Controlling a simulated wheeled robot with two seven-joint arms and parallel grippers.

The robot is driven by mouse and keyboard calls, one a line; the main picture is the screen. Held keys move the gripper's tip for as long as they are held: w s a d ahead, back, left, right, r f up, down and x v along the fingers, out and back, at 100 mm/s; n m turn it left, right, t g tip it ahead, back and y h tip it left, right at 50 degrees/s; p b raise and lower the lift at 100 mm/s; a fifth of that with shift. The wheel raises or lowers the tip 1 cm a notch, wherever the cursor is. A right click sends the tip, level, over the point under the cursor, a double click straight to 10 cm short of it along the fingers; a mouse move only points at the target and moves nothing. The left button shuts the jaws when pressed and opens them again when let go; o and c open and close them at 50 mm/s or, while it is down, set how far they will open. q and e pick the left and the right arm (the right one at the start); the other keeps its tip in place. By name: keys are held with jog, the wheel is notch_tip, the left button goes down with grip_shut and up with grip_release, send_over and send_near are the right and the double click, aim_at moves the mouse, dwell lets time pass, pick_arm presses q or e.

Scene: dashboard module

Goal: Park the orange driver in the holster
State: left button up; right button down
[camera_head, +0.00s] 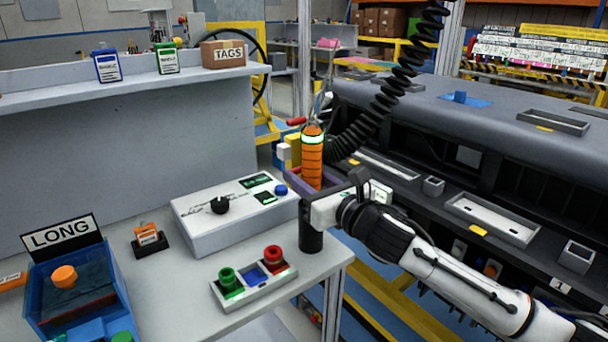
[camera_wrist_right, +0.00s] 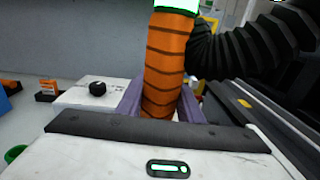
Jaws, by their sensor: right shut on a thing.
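In the right wrist view, the driver (camera_wrist_right: 166,62) stands between the purple fingers of the gripper (camera_wrist_right: 160,98). A black upright cylinder (camera_head: 311,238), which looks like the holster, is at the table's right corner, directly below the gripper. The gripper body hides the driver's lower end, so I cannot tell whether it is inside the cylinder. My left gripper is not in view.
A white control box (camera_head: 232,215) with a black knob and a button tray (camera_head: 253,278) stand left of the cylinder. A blue LONG bin (camera_head: 75,290) is at the far left. The dark dashboard (camera_head: 470,115) lies right, beyond a gap. The hose (camera_head: 385,95) hangs behind the driver.

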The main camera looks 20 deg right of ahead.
jog(key=shift+f, duration=0.2)
dwell(0.6)
jog(key=c, duration=1.2)
grip_release()
